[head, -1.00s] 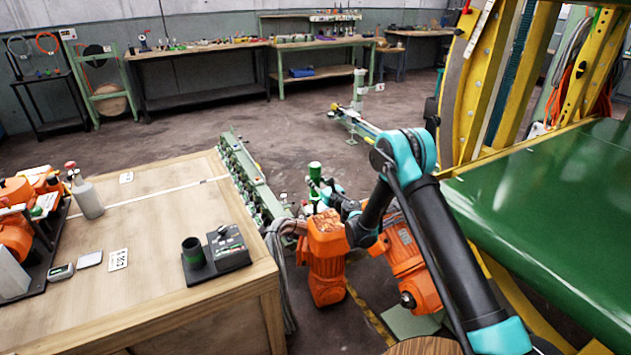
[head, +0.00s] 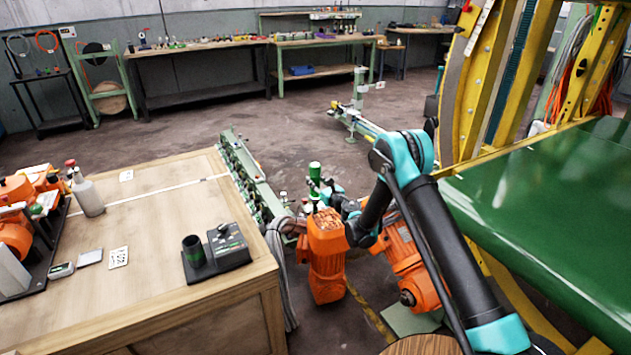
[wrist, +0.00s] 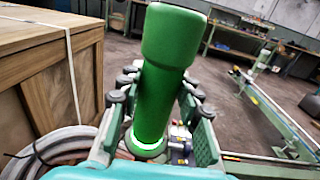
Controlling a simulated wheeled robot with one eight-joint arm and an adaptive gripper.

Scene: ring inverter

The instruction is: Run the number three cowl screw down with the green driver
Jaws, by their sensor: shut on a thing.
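The green driver (head: 315,173) stands upright in my gripper (head: 326,190), beyond the orange motor housing and just right of the wooden bench. In the wrist view the driver (wrist: 165,75) fills the middle, with a wide green cap and a slimmer green body. The gripper's fingers (wrist: 158,108) close on it from both sides, with dark pads showing. A bright ring shows around the driver's base. The driver's tip and whatever is under it are hidden. I cannot make out the number three cowl screw in either view.
A wooden bench (head: 150,240) fills the left, with a black driver stand (head: 215,257) near its front. A green rail with several dark parts (head: 245,180) runs along its right end. A large green panel (head: 550,215) and yellow frame close off the right. Open floor lies behind.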

